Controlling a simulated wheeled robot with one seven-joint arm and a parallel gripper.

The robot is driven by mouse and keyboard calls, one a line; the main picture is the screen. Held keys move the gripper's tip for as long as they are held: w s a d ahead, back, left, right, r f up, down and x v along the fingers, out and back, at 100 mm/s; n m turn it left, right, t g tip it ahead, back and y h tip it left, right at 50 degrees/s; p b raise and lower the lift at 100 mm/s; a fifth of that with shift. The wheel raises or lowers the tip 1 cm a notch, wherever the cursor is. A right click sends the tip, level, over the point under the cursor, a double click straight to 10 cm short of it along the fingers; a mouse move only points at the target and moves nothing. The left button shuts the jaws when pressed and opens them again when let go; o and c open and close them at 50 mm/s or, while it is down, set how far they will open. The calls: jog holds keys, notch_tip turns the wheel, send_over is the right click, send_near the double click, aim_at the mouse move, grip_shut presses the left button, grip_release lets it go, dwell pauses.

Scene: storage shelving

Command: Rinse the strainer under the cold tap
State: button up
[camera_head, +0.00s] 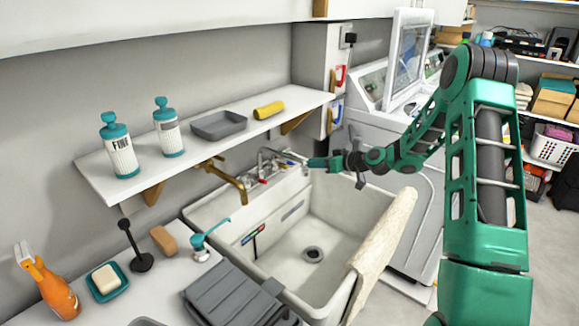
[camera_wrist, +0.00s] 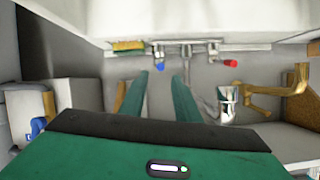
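My gripper (camera_head: 318,163) is at the far end of the white sink (camera_head: 345,222), beside the chrome mixer tap (camera_head: 268,158). In the wrist view its two green fingers (camera_wrist: 162,76) are apart with nothing between them. The tap's blue handle (camera_wrist: 160,66) is just beyond the fingertips; its red handle (camera_wrist: 231,62) is to the right. A shiny metal piece (camera_wrist: 228,100) hangs right of the fingers; I cannot tell whether it is the spout. A round drain fitting (camera_head: 312,254) sits in the sink floor. I cannot make out a separate loose strainer.
A brass tap (camera_head: 229,180) juts out left of the chrome one. A white shelf (camera_head: 250,128) with bottles and a grey tray overhangs the sink. A cream cloth (camera_head: 385,250) drapes over the sink's right rim.

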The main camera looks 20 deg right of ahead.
aim_at(282, 161)
jog(key=x, duration=1)
jog(key=shift+w+a+f, duration=0.1)
jog(key=shift+a, duration=0.05)
jog(key=shift+c, duration=0.2)
grip_shut()
jog(key=shift+a, duration=0.1)
